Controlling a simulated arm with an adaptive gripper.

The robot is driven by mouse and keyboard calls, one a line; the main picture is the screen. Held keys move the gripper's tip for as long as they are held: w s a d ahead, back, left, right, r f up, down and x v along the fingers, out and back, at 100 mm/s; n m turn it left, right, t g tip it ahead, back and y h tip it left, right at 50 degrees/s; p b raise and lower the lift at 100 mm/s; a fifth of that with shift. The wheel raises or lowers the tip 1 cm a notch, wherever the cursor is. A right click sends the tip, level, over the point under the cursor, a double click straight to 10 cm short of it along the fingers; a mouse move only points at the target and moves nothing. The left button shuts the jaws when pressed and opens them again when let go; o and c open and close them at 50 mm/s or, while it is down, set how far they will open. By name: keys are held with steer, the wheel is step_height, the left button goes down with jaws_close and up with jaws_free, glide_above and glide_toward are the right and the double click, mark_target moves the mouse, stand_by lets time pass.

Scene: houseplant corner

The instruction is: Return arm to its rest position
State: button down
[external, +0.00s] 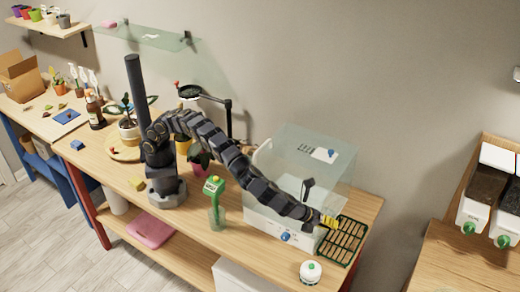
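My arm is mounted on the wooden bench (200,218) and stretches right and down across it. My gripper (328,221) is at the far right end, low over the left edge of a green slatted rack (343,240) and in front of a clear box with a white base (262,222). Something yellow shows at the gripper's tip. I cannot tell whether it is part of the fingers or a thing held. The fingers are too small to read as open or shut.
A green-topped bottle (216,205) stands close in front of my arm. A white round jar (310,272) is at the front edge. Potted plants (128,128) stand on the left. A glass shelf (150,37) hangs on the wall.

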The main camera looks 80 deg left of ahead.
steer(key=w+a+r+n+t+y, duration=0.15)
steer(key=w+a+r+n, duration=0.35)
steer(key=a+r, duration=0.85)
steer(key=s+a+r+n+g+y, duration=0.1)
steer(key=s+a+n+g+y, duration=0.2)
steer(key=a, duration=0.9)
steer(key=s+a+r+n+g+y, duration=0.1)
steer(key=s+a+r+n+g, duration=0.15)
steer(key=a+n, duration=0.6)
steer(key=s+a+f+n+g, duration=0.3)
steer(key=s+a+g, duration=0.1)
steer(key=s+a, duration=0.95)
steer(key=s+f+n+g+h, duration=0.2)
steer(key=s+n, duration=0.1)
steer(key=s, duration=0.7)
steer(key=s+f+n+g+h, duration=0.1)
steer(key=s+f+n+h, duration=0.1)
steer(key=s, duration=0.9)
steer(key=shift+d+f+n+g+h, duration=0.3)
steer(key=shift+f+n+g+h, duration=0.15)
steer(key=shift+n, duration=0.2)
